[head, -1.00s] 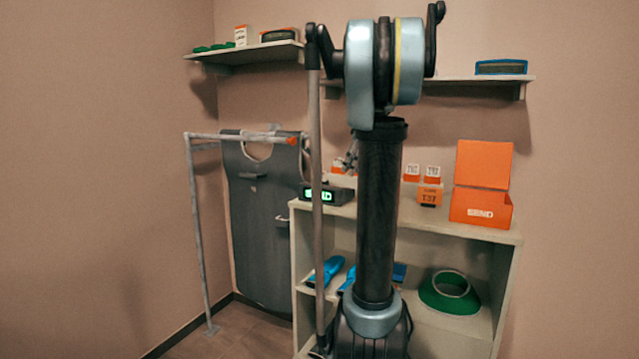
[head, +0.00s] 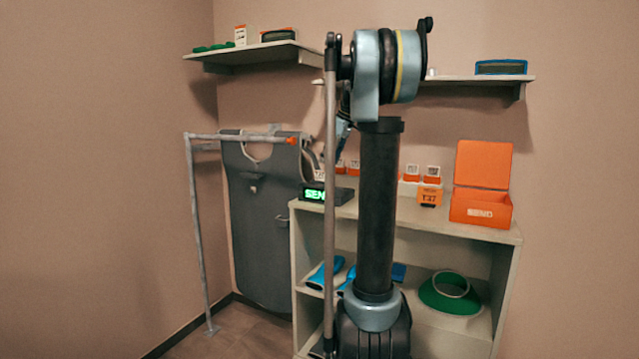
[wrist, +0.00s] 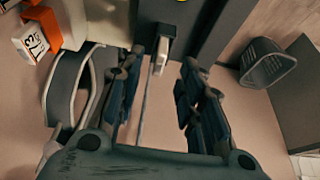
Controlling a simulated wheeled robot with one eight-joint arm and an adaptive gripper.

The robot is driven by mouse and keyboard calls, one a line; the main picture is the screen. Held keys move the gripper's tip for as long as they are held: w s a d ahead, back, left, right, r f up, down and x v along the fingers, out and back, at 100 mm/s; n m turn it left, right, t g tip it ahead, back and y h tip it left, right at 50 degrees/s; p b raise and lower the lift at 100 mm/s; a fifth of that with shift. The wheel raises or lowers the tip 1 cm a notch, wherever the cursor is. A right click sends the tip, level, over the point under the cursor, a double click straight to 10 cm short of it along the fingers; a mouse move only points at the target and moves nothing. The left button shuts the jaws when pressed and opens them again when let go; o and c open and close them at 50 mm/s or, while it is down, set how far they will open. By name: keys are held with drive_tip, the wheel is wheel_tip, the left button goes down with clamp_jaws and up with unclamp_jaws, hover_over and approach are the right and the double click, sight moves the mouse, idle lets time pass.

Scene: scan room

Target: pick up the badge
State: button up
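Several small white-and-orange tags (head: 431,173) stand on the top of the cabinet in the head view. I cannot tell for certain which is the badge. An orange block (head: 429,197) marked with text sits just in front of them. A small pale piece (wrist: 160,57) on a dark box shows beyond the fingers. My arm hides part of the cabinet top.
A black display box (head: 342,194) with green letters sits on the cabinet's left end. An orange open case (head: 481,208) is at its right. A dark apron (head: 258,235) hangs on a metal rack (head: 196,230). Wall shelves (head: 245,55) are above. A basket (wrist: 266,63) shows in the wrist view.

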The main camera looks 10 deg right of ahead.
sight(320, 179)
drive_tip(key=shift+w+a+r+x, duration=0.1)
drive_tip(key=shift+a+x, duration=0.1)
drive_tip(key=shift+x, duration=0.75)
drive_tip(key=shift+w+a+r+x, duration=0.1)
drive_tip(key=shift+w+a+x, duration=0.05)
drive_tip(key=shift+x, duration=0.8)
drive_tip(key=shift+w+a+r+x, duration=0.1)
drive_tip(key=shift+a+x, duration=0.1)
drive_tip(key=shift+x, duration=0.75)
drive_tip(key=shift+c, duration=0.2)
clamp_jaws()
